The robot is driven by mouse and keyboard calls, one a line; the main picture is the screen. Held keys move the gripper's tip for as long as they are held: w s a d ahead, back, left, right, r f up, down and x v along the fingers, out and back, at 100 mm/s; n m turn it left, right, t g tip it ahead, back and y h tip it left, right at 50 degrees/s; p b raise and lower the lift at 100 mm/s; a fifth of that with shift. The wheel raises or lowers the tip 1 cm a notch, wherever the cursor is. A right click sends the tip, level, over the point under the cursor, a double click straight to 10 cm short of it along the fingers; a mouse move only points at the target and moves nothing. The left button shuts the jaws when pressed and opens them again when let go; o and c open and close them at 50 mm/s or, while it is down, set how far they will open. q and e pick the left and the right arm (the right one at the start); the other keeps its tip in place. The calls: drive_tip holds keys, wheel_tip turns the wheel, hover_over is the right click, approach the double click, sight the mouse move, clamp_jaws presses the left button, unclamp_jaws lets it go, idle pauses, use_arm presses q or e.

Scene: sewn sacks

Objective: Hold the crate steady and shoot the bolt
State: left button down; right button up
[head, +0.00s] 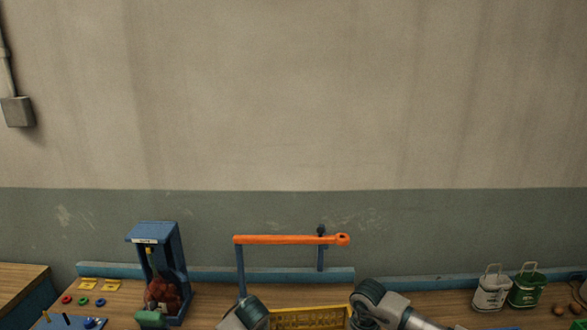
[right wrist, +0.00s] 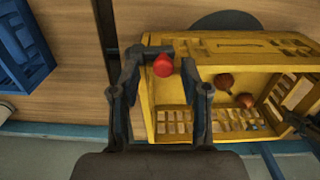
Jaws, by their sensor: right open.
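The yellow crate (right wrist: 270,47) fills the right of the right wrist view, with slotted walls and brown round items (right wrist: 225,82) inside. Its slatted upper part (head: 305,318) shows at the bottom of the head view. A red knob (right wrist: 163,65), seemingly the bolt's, is at the crate's near-left corner in the right wrist view. My right gripper (right wrist: 161,74) is open, its fingertips on either side of the knob; contact is unclear. A dark jointed part, apparently my left gripper (right wrist: 302,125), is at the crate's other end, cut off, its jaws unclear.
An orange bar (head: 290,239) on blue posts stands behind the crate. A blue stand (head: 172,262) with a dark red sack is to the left. White (head: 491,294) and green (head: 527,290) containers stand right. A blue crate (right wrist: 20,45) shows in the right wrist view.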

drive_tip(key=shift+r, duration=4.05)
use_arm(q)
drive_tip(key=c, duration=1.1)
unclamp_jaws()
drive_tip(key=shift+d, duration=0.1)
drive_tip(key=p+v, duration=0.7)
drive_tip(key=p, duration=0.2)
drive_tip(key=shift+r, duration=0.1)
use_arm(e)
wheel_tip(320, 180, up, 11)
drive_tip(key=shift+s, duration=0.2)
use_arm(q)
drive_tip(key=shift+f, duration=0.2)
use_arm(e)
drive_tip(key=shift+f, duration=0.15)
